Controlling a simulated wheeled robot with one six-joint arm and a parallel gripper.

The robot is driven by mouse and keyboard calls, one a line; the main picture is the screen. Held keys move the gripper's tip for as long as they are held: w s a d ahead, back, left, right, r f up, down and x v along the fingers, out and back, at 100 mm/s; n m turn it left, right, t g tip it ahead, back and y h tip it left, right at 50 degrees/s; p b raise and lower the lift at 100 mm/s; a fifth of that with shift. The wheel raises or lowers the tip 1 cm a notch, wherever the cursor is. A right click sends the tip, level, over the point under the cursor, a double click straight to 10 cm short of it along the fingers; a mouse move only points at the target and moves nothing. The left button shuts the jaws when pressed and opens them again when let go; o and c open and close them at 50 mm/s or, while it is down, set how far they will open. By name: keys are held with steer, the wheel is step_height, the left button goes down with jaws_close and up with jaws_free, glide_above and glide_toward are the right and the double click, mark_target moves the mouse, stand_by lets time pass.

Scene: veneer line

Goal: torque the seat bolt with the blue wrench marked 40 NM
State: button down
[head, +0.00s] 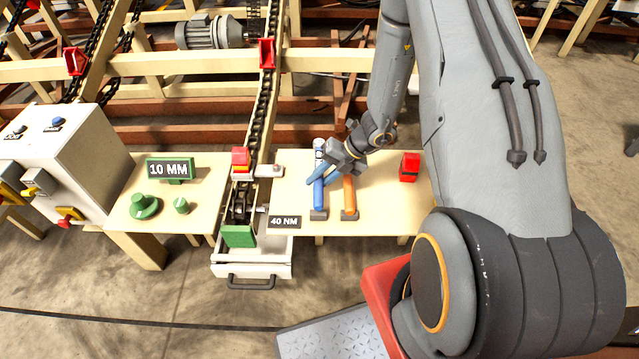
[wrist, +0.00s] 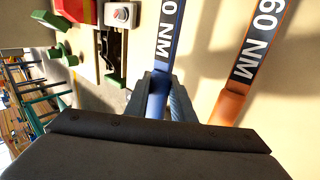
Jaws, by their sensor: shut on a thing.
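The blue wrench (head: 319,195) lies along the right-hand table, left of an orange wrench (head: 349,192). My gripper (head: 326,174) is shut on the blue wrench. In the wrist view the blue wrench (wrist: 168,35) runs up from between the fingers (wrist: 160,95); its label is cut off and only "0 NM" reads. A "40 NM" plate (head: 284,222) is at the table's front left. A small pale bracket with a round top (head: 269,171) sits beside the chain; I cannot tell whether that is the seat bolt. It also shows in the wrist view (wrist: 121,14).
The orange wrench marked "60 NM" (wrist: 246,60) lies close beside the held one. A red block (head: 409,167) stands at the table's right. An open white drawer (head: 252,271) is below the chain. The left table (head: 205,215) bears green parts and a "10 MM" sign (head: 170,169).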

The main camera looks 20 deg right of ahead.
step_height(320, 180, up, 7)
steer(key=shift+r+b, duration=0.15)
steer(key=shift+b, duration=0.25)
steer(key=s+a+p, duration=0.1)
steer(key=s+a, duration=0.1)
steer(key=a, duration=1.3)
steer(key=shift+s+f, duration=0.2)
steer(key=shift+s, duration=0.05)
steer(key=shift+p, duration=0.4)
